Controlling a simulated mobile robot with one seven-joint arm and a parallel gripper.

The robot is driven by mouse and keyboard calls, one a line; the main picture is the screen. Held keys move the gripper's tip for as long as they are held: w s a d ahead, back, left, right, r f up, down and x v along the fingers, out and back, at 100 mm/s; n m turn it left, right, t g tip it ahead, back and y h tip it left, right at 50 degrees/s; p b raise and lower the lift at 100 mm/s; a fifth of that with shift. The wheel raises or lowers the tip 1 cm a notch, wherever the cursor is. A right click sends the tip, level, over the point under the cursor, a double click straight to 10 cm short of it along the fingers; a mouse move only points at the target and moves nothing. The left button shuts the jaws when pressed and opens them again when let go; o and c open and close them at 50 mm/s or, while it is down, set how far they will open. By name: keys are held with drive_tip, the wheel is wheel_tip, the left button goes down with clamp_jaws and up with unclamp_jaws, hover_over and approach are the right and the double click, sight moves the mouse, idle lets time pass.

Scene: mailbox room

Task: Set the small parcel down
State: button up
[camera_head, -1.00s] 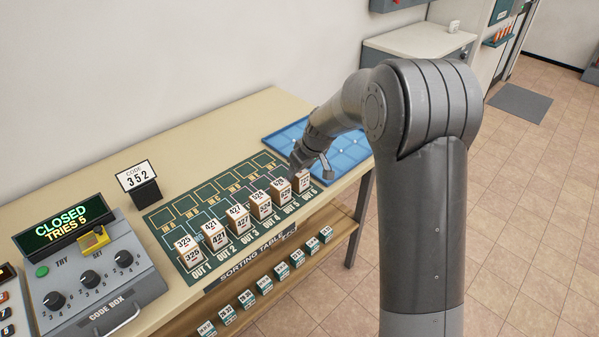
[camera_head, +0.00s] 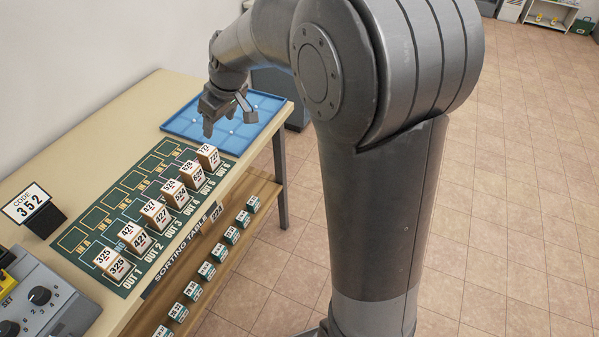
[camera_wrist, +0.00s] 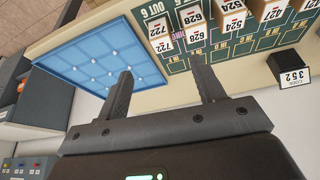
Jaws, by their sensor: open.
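The parcel marked 722 (camera_head: 209,157) stands upright on the OUT 6 end of the green sorting mat (camera_head: 75,240). It also shows in the wrist view (camera_wrist: 161,34), near the OUT 6 label. My gripper (camera_head: 228,118) is open and empty, above the table and apart from the parcel, toward the blue tray. In the wrist view its fingers (camera_wrist: 160,75) are spread with nothing between them. Several similar white-labelled parcels stand in a row on the OUT squares, from 325 (camera_head: 112,264) to 628 (camera_head: 191,175).
A blue tray (camera_head: 182,124) with small white dots lies empty at the table's far end. A code sign reading 352 (camera_head: 28,204) and a grey code box (camera_head: 62,308) stand at the left. Several small boxes (camera_head: 206,270) line the shelf below. The IN squares are bare.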

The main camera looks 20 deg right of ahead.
drive_tip(key=s+d+r+m+h, duration=0.1)
drive_tip(key=s+d+m, duration=0.1)
drive_tip(key=s, duration=0.7)
drive_tip(key=s+d+r+m+t+h, duration=0.1)
drive_tip(key=s+d, duration=0.4)
drive_tip(key=s, duration=0.5)
drive_tip(key=s+d+r+m+t, duration=0.1)
drive_tip(key=s+d+r+m, duration=0.2)
drive_tip(key=s, duration=0.7)
drive_tip(key=shift+s+d+r+m+h, duration=0.2)
drive_tip(key=shift+d+m+h, duration=0.3)
drive_tip(key=shift+m, duration=0.4)
drive_tip(key=shift+d, duration=0.1)
